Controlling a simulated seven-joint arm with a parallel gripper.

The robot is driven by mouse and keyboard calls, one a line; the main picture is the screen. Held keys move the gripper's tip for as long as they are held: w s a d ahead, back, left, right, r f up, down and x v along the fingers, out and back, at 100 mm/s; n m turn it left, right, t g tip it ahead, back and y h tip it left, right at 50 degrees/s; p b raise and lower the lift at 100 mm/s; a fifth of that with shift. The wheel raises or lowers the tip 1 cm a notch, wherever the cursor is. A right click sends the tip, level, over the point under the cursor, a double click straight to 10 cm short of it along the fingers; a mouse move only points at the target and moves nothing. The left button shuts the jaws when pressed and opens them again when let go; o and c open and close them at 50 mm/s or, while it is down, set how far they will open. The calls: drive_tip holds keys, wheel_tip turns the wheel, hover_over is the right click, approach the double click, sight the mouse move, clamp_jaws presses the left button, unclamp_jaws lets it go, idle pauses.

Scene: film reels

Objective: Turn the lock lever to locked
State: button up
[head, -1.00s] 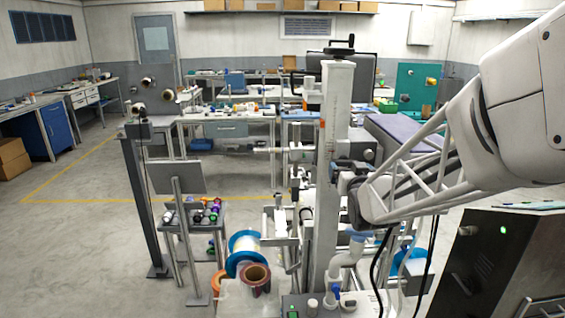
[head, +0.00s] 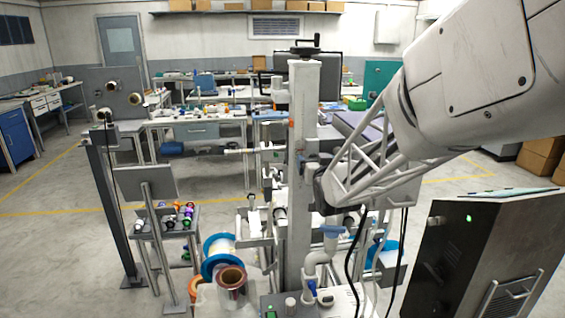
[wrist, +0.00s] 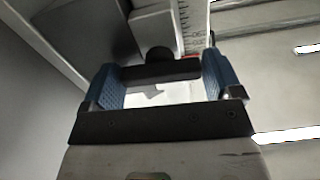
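A tall grey column (head: 302,120) with a crank on top stands in the middle of the head view. My gripper sits at the column's right side, largely hidden behind my arm there. In the wrist view my gripper (wrist: 160,80) has two blue-padded fingers set wide apart. A dark bar (wrist: 160,71) with a round dark knob (wrist: 158,54) lies across the gap near the fingertips; it may be the lock lever, but I cannot tell, nor whether the fingers touch it. A printed scale (wrist: 185,25) and a red mark (wrist: 213,62) show just beyond.
A dark cabinet (head: 470,250) with a green light stands at the right. Blue-flanged (head: 217,252) and reddish-brown (head: 230,280) reels lie front left of the column, near a flat panel on a post (head: 146,182). Black cables (head: 352,260) hang below my arm.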

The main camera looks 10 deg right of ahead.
drive_tip(key=c, duration=0.5)
drive_tip(key=shift+o, duration=0.2)
drive_tip(key=shift+m, duration=0.5)
drive_tip(key=m, duration=1.6)
drive_tip(key=o, duration=0.6)
